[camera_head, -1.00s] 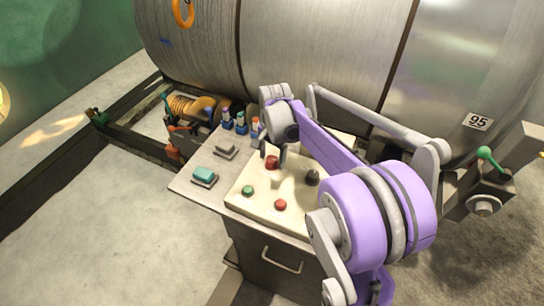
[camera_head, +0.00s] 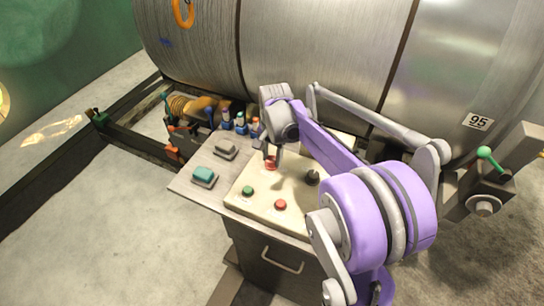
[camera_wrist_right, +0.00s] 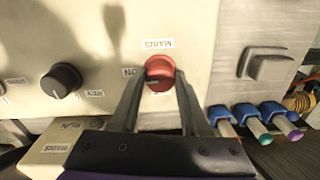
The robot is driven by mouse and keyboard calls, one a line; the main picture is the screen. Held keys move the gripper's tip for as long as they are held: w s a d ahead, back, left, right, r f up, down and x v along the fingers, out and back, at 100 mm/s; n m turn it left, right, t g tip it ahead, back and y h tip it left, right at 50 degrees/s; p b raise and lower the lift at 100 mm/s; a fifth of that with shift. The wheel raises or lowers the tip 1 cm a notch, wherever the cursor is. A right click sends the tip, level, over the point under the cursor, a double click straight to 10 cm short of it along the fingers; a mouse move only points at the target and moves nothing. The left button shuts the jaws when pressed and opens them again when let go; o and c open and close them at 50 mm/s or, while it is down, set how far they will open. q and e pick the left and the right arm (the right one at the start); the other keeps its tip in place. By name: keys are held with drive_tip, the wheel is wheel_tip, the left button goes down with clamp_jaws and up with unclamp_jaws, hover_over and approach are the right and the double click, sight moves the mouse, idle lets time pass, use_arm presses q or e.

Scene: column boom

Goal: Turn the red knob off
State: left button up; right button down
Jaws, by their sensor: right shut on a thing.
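The red knob (camera_head: 271,164) is on the far part of the cream control panel (camera_head: 240,199), partly covered by my right gripper (camera_head: 273,158). In the right wrist view the red knob (camera_wrist_right: 160,70) sits between the two fingers of the right gripper (camera_wrist_right: 160,82), one on each side, and the gripper is shut on it. A label reading MAINS, upside down in this view, is beside the knob, and an ON label is to its left. A pale mark shows on the knob's lower edge. My left gripper is not in view.
A black knob (camera_head: 312,178), a green button (camera_head: 247,190) and a red button (camera_head: 281,204) share the panel. A large metal drum (camera_head: 320,50) stands behind. Colored-handled levers (camera_wrist_right: 250,120) stand near the gripper.

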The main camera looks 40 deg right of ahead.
sight(273, 158)
drive_tip(key=n, duration=0.4)
drive_tip(key=shift+n, duration=0.4)
drive_tip(key=n, duration=0.4)
drive_tip(key=shift+b, duration=0.4)
drive_tip(key=n, duration=0.4)
drive_tip(key=shift+n, duration=2.2)
drive_tip(key=shift+w+g, duration=0.1)
drive_tip(key=shift+g, duration=0.2)
drive_tip(key=shift+c, duration=1.9)
unclamp_jaws()
wheel_tip(273, 158, up, 11)
drive_tip(key=shift+d, duration=0.25)
